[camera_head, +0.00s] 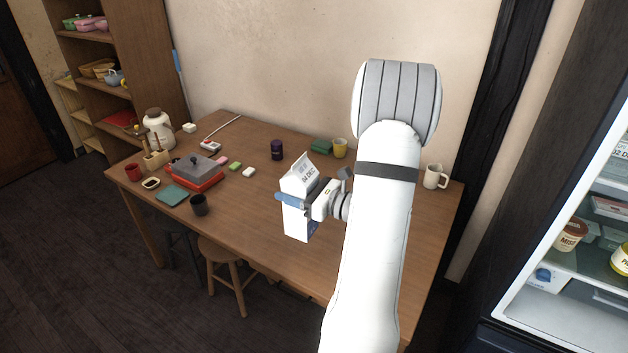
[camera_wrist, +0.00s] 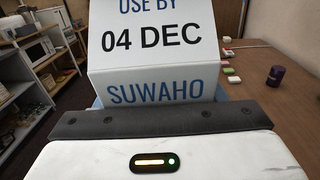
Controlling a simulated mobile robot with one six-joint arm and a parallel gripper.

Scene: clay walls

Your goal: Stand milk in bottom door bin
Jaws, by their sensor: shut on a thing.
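The milk (camera_head: 298,205) is a white gable-top carton, held upright above the near part of the wooden table in the head view. My gripper (camera_head: 292,200) is shut on it, with a blue finger across the carton's side. In the wrist view the milk (camera_wrist: 155,45) fills the upper middle, showing "USE BY 04 DEC" and "SUWAHO". The fridge (camera_head: 570,270) stands at the right edge of the head view, with lit shelves and food inside. No door bin can be made out in either view.
Shelves (camera_head: 100,70) stand at the back left.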

